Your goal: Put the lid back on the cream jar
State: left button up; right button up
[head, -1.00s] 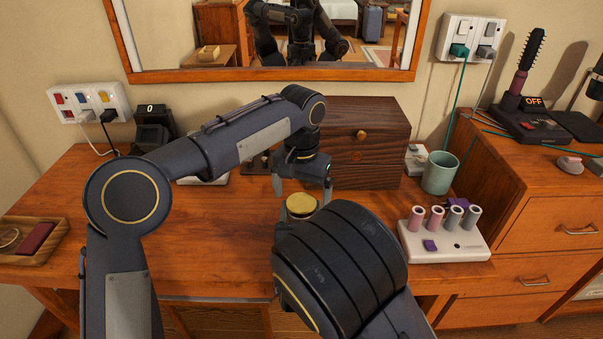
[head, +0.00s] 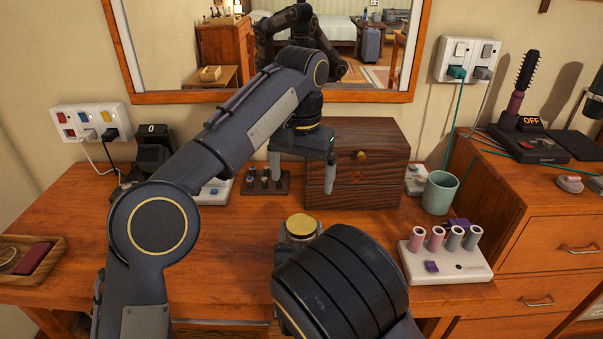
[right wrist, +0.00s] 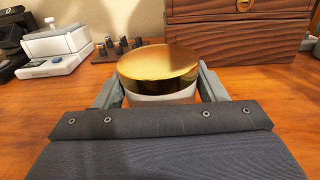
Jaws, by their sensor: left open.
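The cream jar (right wrist: 160,98) stands on the wooden desk, a pale body under a gold lid (right wrist: 158,66). The lid (head: 301,224) rests on top of the jar and looks about level; I cannot tell how firmly it is seated. My right gripper (right wrist: 160,90) has its fingers against both sides of the jar body, below the lid; in the head view my right wrist hides most of this. My left gripper (head: 302,178) is open and empty, raised above and behind the jar, fingers pointing down.
A dark wooden box (head: 358,165) stands behind the jar, close to the left gripper. A white holder with several rollers (head: 446,258) and a green cup (head: 440,192) are at the right. A wooden tray (head: 32,260) lies far left. The desk left of the jar is clear.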

jog(key=o, duration=0.4)
jog(key=s, duration=0.7)
jog(key=shift+s, duration=0.4)
